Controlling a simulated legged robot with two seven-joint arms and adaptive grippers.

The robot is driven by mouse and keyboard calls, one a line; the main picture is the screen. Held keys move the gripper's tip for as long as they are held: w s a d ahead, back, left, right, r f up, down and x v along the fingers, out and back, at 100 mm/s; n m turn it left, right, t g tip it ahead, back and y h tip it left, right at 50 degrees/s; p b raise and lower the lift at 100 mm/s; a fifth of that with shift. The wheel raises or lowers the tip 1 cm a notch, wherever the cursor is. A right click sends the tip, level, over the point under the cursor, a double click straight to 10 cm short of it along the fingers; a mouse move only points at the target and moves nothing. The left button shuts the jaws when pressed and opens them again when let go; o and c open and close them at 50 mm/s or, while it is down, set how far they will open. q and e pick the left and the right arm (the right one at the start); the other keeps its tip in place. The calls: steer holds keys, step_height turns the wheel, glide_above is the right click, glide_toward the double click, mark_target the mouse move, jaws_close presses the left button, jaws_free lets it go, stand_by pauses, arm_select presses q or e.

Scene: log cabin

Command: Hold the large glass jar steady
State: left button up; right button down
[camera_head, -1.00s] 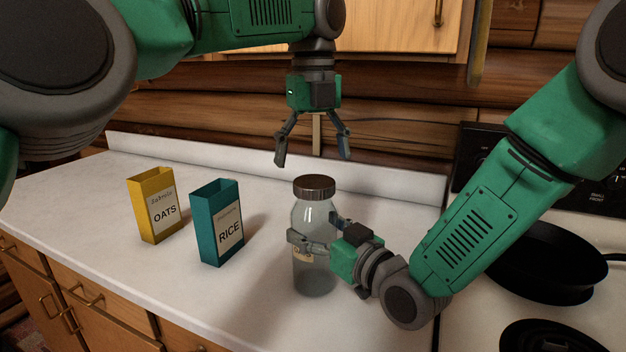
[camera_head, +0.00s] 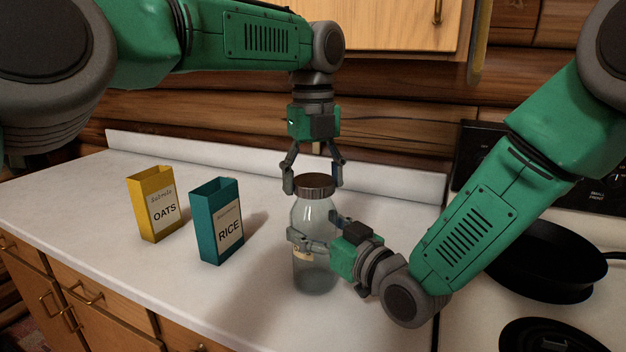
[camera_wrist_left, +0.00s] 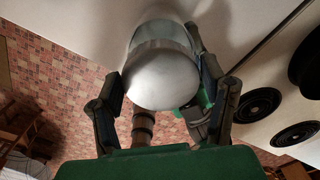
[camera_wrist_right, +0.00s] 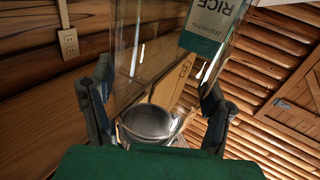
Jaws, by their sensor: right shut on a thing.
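The large glass jar (camera_head: 314,219) stands upright on the counter with a brown metal lid (camera_head: 316,183) on it. My right gripper (camera_head: 318,232) is shut on the jar's body from the right; its fingers also flank the clear glass (camera_wrist_right: 150,65) in the right wrist view. My left gripper (camera_head: 313,188) points down from above, open, with its fingers on either side of the lid. In the left wrist view the lid (camera_wrist_left: 162,78) lies between the fingers; whether they touch it is unclear. Part of the jar's label is hidden by my right fingers.
A yellow oats box (camera_head: 153,205) and a teal rice box (camera_head: 217,222) stand open-topped left of the jar on the white counter (camera_head: 110,262). A black pan (camera_head: 545,265) sits on the stove at right. A log wall and cabinet are behind.

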arm_select(q)
steer(key=n, duration=0.9)
steer(key=shift+s+n, duration=0.1)
steer(key=shift+n, duration=0.3)
steer(key=n, duration=1)
steer(key=shift+s+d, duration=0.1)
steer(key=shift+d, duration=0.05)
steer(key=o, duration=1.3)
steer(key=shift+r, duration=0.1)
